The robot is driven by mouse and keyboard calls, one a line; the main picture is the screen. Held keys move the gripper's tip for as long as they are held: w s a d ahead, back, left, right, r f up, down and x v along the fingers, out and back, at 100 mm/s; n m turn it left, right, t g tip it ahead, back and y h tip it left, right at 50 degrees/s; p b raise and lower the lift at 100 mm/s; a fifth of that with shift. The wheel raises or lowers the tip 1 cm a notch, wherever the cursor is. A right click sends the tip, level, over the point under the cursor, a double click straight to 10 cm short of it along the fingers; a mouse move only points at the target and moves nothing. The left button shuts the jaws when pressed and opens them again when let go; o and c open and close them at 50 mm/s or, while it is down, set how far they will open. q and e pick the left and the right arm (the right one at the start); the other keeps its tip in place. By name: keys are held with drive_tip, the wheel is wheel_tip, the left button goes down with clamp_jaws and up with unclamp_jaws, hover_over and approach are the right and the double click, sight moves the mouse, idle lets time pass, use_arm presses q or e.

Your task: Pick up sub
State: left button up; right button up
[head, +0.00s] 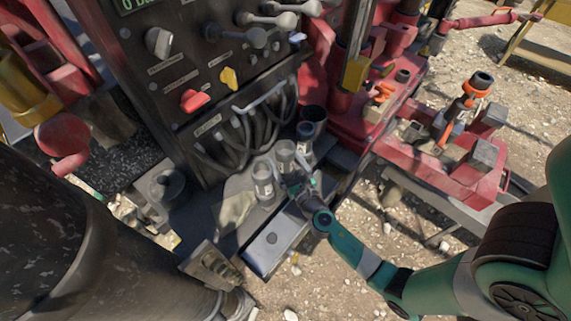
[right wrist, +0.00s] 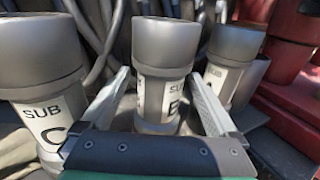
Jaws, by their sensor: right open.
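Several grey metal subs stand upright in a row on a ledge below the control panel. In the right wrist view, the left one (right wrist: 40,65) is labelled SUB C, and the middle one (right wrist: 165,45) reads SUB with a partly hidden letter, seemingly B. The right one (right wrist: 232,50) has its label partly covered by a finger. In the head view they show as the near sub (head: 263,180), middle sub (head: 285,153) and far sub (head: 304,137). My right gripper (head: 296,183) is open, its fingers on either side of the middle sub; contact cannot be told. My left gripper is out of view.
The black control panel (head: 215,75) with knobs, levers and hanging cables rises right behind the subs. A dark open cup (head: 313,116) stands beyond the far sub. Red machinery (head: 470,165) is at the right, and a large dark cylinder (head: 60,240) fills the lower left.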

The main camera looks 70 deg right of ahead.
drive_tip(key=x, duration=0.3)
drive_tip(key=shift+d, duration=0.1)
clamp_jaws()
drive_tip(key=shift+w, duration=0.1)
drive_tip(key=shift+r, duration=0.15)
idle(0.4)
